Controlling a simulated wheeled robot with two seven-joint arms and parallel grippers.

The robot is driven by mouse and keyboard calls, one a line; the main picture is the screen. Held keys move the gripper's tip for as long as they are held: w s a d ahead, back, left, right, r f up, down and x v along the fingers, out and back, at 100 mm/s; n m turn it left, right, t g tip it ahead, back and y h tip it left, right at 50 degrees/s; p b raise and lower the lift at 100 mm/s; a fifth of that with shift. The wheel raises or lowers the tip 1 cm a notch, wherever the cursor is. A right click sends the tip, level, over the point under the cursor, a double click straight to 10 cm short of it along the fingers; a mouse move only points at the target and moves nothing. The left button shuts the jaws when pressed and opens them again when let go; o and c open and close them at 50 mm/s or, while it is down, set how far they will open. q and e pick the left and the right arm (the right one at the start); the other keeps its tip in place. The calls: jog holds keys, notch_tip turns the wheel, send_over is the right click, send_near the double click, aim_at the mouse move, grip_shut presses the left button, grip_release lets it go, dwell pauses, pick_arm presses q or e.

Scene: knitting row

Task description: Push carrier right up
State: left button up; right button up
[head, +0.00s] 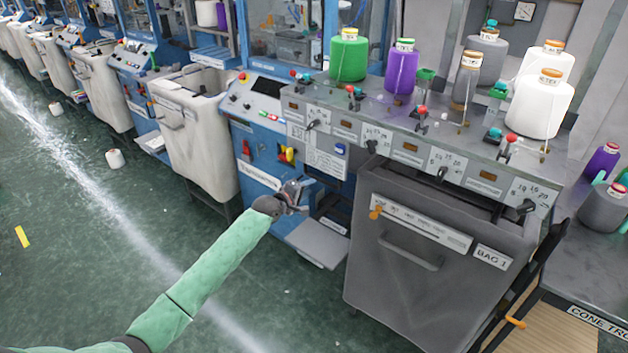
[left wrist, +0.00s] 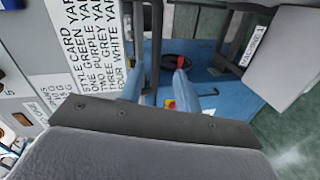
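I cannot tell for sure which part is the right carrier. Several black levers hang along the grey front rail of the near machine; the rightmost lever (head: 525,207) is far to the right of my left gripper. Small posts with red knobs stand above the rail, including a red knob (head: 511,137) near its right end. My left gripper (head: 294,197) is in front of the blue lower panel, left of the grey bag. My right gripper is not in view.
The grey bag (head: 440,260) hangs below the rail at the right. A grey shelf (head: 318,244) juts out below my left gripper. Green, purple, grey and white yarn cones (head: 542,105) stand on top. A cone trolley (head: 585,265) is at far right. Green floor (head: 100,215) is mostly clear.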

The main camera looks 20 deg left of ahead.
aim_at(321, 181)
pick_arm(q)
jog(key=shift+w+d+r+n, duration=0.1)
jog(key=shift+w+d+n, duration=0.05)
jog(key=shift+w+n, duration=0.3)
jog(key=shift+w+d+r+n, duration=0.1)
jog(key=shift+w+n, duration=0.1)
jog(key=shift+n, duration=0.35)
jog(key=shift+p+x, duration=1.1)
jog(key=shift+x, duration=2.2)
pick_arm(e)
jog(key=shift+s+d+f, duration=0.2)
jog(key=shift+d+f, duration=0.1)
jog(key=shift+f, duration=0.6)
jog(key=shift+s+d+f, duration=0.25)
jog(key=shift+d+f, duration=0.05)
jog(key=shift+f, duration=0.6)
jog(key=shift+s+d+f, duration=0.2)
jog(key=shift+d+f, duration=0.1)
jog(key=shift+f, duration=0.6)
pick_arm(q)
jog(key=shift+s+d, duration=0.1)
jog(key=shift+d, duration=0.05)
grip_shut()
